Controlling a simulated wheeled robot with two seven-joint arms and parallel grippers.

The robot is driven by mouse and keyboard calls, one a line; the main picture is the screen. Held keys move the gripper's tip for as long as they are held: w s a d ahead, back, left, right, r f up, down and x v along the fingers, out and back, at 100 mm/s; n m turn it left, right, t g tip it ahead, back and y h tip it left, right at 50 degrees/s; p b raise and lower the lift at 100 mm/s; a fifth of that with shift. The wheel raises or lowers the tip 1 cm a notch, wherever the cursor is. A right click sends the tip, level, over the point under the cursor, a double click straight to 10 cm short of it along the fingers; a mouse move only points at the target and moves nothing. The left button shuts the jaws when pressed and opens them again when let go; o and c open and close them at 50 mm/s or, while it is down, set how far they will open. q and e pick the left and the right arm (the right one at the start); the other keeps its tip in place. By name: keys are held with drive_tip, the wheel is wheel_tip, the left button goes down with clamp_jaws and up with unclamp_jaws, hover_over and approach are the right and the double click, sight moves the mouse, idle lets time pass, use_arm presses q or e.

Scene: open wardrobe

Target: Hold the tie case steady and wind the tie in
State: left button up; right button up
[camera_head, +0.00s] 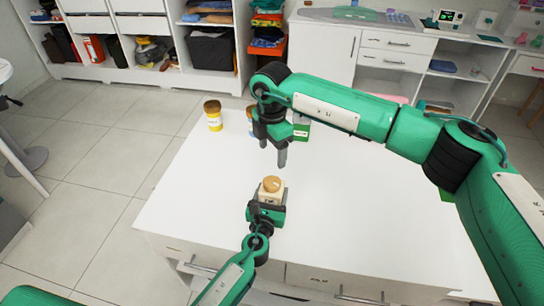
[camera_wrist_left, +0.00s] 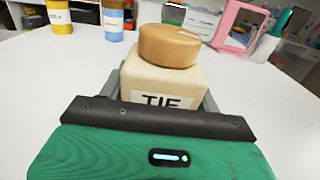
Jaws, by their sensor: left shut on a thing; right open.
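The tie case is a cream box with a dark-lettered "TIE" label and a round wooden knob on top. It stands upright on the white table (camera_head: 360,215), and its body (camera_wrist_left: 165,82) and knob (camera_wrist_left: 168,45) fill the middle of the left wrist view. In the head view the case (camera_head: 271,189) sits at my left gripper (camera_head: 268,203), which is shut on it from the near side. My right gripper (camera_head: 282,155) is open and empty, pointing down above and slightly right of the knob, apart from it. I see no loose tie fabric in either view.
A yellow jar with a brown lid (camera_head: 213,118) stands at the table's far left edge. A blue jar (camera_wrist_left: 113,22) and a green-and-white box (camera_head: 301,128) stand behind my right gripper. A pink frame (camera_wrist_left: 240,25) shows at the back.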

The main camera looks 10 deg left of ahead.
use_arm(q)
drive_tip(key=shift+f, duration=0.2)
drive_tip(key=o, duration=1.2)
drive_tip(key=shift+r, duration=0.1)
drive_tip(key=shift+s+a+r+p, duration=0.1)
drive_tip(key=shift+s+r+p, duration=0.1)
drive_tip(key=shift+s, duration=1.15)
drive_tip(key=shift+s+r+p, duration=0.15)
drive_tip(key=shift+s+p, duration=0.05)
drive_tip(key=shift+s, duration=1.1)
drive_tip(key=shift+s+a+r+p, duration=0.1)
drive_tip(key=shift+s+r+p, duration=0.1)
drive_tip(key=shift+s, duration=1.15)
